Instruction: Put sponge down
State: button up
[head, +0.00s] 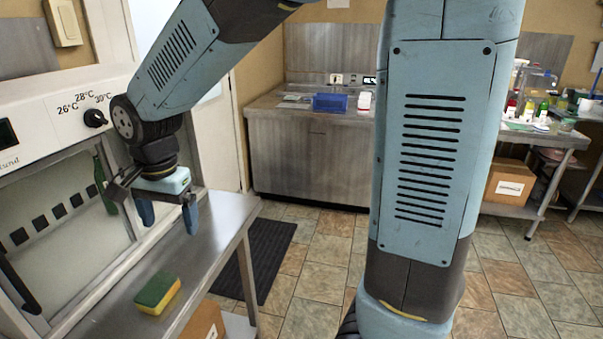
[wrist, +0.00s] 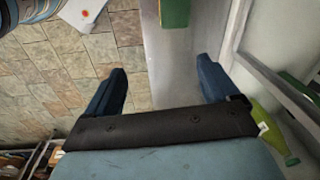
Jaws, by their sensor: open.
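A yellow and green sponge (head: 157,294) lies on the steel table (head: 213,227), towards its near end. Its green side faces up. It also shows at the top of the wrist view (wrist: 174,12), cut by the frame edge. My gripper (head: 168,217) is above the same table, beyond the sponge and apart from it. Its blue fingers stand wide apart and point down, with nothing between them. The fingers also show in the wrist view (wrist: 162,82).
An incubator cabinet (head: 60,190) with a temperature dial runs along the table's left side. A green bottle (head: 105,183) stands by it. A cardboard box (head: 203,322) is under the table. Further off are a counter with a blue bin (head: 330,102) and a bench with bottles.

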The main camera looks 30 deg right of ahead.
jog(key=s+d+r+n+t, duration=0.1)
jog(key=s+d+r+n, duration=0.1)
jog(key=d, duration=0.6)
jog(key=s+d+r+n+t, duration=0.2)
jog(key=s+d+r, duration=0.2)
jog(key=d, duration=0.4)
jog(key=s+d+r+n+t, duration=0.1)
jog(key=s+d+r, duration=0.3)
jog(key=d, duration=0.4)
jog(key=shift+s+d+n+t+h, duration=0.3)
jog(key=shift+s+n+t, duration=0.1)
jog(key=shift+s+n, duration=0.4)
jog(key=shift+a, duration=0.1)
